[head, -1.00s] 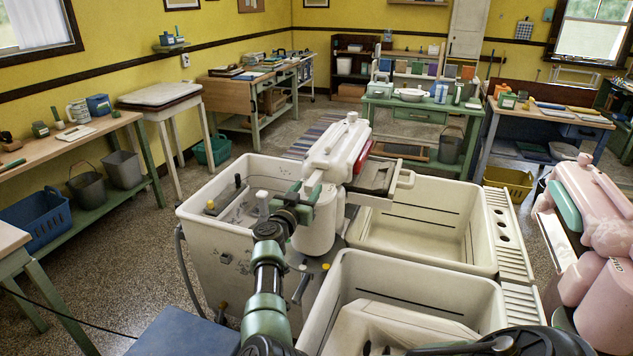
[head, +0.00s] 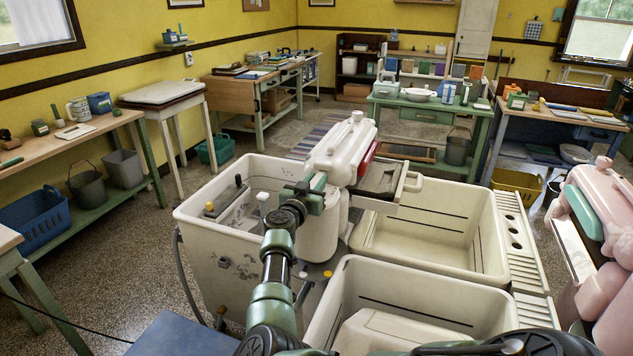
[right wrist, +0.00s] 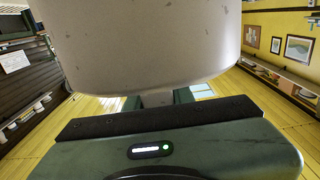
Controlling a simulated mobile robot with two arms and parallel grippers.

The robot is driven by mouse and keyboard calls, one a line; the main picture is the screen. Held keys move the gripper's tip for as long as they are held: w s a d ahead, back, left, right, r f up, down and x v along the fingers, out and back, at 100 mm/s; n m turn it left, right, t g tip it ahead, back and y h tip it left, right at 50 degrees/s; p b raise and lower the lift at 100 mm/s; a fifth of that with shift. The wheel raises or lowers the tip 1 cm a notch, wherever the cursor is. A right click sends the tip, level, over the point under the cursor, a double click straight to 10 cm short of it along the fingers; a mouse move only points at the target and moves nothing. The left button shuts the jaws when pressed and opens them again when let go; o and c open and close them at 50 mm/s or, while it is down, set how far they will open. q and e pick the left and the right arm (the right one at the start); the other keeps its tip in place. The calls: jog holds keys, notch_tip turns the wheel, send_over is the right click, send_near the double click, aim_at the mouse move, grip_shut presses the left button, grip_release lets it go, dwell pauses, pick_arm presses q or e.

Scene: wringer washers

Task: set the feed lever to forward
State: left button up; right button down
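The white wringer head (head: 338,150) stands on a white post above the washer tub (head: 215,240), with a red part on its right side. My right gripper (head: 318,188) is at the near left side of the wringer head. In the right wrist view a large pale housing (right wrist: 140,40) fills the top, close above the gripper's body. A small pale part (right wrist: 156,98) shows between two green fingers; I cannot tell whether they touch it. The feed lever cannot be made out clearly; the gripper may hide it. My left gripper is not in view.
Two cream rinse tubs (head: 430,225) stand right of the washer. A pink wringer washer (head: 610,270) is at the far right. A black-knobbed stem (head: 238,181) and a yellow knob (head: 209,206) show at the tub. Open floor lies to the left.

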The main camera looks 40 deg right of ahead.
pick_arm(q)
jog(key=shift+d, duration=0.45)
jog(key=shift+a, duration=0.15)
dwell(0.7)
